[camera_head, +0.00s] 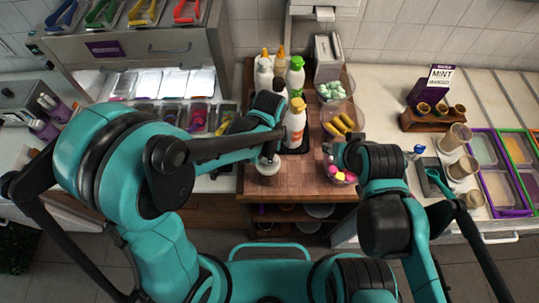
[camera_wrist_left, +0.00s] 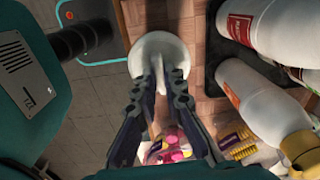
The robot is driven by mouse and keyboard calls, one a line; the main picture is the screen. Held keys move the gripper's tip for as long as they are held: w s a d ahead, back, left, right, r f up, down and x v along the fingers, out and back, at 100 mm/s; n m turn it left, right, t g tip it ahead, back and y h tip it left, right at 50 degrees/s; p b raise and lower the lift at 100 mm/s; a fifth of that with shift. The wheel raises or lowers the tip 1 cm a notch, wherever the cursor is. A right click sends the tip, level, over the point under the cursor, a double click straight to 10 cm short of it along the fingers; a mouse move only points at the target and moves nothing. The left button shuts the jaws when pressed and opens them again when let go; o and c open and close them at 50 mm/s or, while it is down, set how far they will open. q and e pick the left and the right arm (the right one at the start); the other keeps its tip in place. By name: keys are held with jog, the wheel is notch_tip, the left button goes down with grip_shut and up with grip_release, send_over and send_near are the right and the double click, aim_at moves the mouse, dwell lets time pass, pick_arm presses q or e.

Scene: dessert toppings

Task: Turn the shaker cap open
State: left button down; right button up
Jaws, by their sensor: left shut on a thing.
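The shaker (camera_head: 268,169) stands near the front left of the wooden table section, partly hidden beneath my left gripper. In the left wrist view its round white top (camera_wrist_left: 158,45) shows at the upper middle. My left gripper (camera_head: 268,151) is over it, and in the left wrist view its fingers (camera_wrist_left: 161,84) are shut on a thin white raised part of the cap. How far the cap is turned cannot be told. My right gripper (camera_head: 338,150) is beside the bowl of colourful candies (camera_head: 340,179); its fingers are too hidden to tell open from shut.
White bottles, one with an orange cap (camera_head: 295,128) and one with a green cap (camera_head: 295,78), stand close behind the shaker. Bowls of yellow pieces (camera_head: 337,127) and pale green pieces (camera_head: 332,92) line the right side. Topping trays are at left.

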pick_arm(q)
jog(key=shift+n, duration=0.5)
dwell(1.1)
jog(key=c, duration=1.6)
grip_release()
jog(key=shift+r, duration=0.15)
notch_tip(320, 180, up, 12)
